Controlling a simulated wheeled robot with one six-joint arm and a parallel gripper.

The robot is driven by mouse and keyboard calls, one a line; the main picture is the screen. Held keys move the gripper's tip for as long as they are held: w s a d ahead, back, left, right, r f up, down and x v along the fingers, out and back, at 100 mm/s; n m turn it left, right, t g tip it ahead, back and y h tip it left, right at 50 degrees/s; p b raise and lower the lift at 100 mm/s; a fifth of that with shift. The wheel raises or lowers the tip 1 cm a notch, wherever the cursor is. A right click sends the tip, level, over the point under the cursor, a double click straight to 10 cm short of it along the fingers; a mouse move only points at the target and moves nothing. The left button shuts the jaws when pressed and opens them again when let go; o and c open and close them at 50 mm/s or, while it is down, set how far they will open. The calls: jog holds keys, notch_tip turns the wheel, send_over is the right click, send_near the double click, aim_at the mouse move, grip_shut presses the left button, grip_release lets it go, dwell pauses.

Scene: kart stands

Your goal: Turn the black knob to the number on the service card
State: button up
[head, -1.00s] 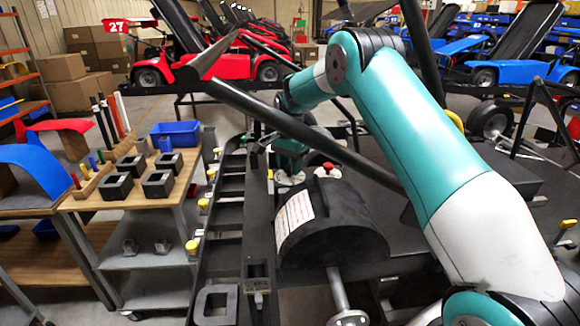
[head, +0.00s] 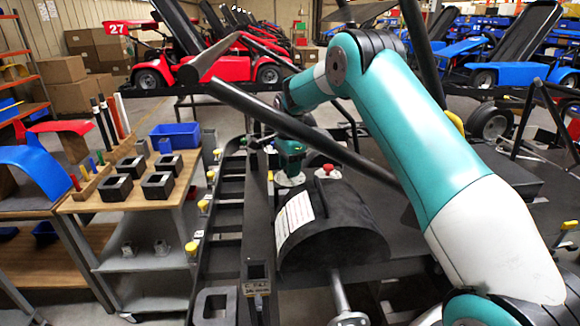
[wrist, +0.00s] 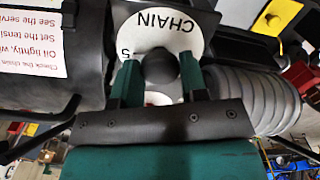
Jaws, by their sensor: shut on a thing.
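In the wrist view the black knob (wrist: 160,67) sits on a round white dial plate (wrist: 190,25) lettered CHAIN. A 5 shows beside my left finger; other numbers are hidden by my gripper. My gripper (wrist: 161,75) has one teal finger on each side of the knob and is shut on it. In the head view my gripper (head: 291,172) points down behind the black rounded cover; the knob is hidden there. A small tag (head: 257,287) on the near post has writing too small to read; I cannot tell if it is the service card.
A white sheet (wrist: 30,40) on the black cover (head: 335,230) tells to oil and see the service card, its lines cut off. A red button (head: 328,168) stands close right of my gripper. A dark bar (head: 300,130) crosses above. A cart (head: 130,200) stands left.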

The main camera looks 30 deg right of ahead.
jog(key=shift+r, duration=0.1)
jog(key=o, duration=0.9)
notch_tip(320, 180, up, 17)
jog(key=b, duration=0.2)
jog(key=shift+r+b, duration=0.15)
jog(key=shift+b, duration=0.25)
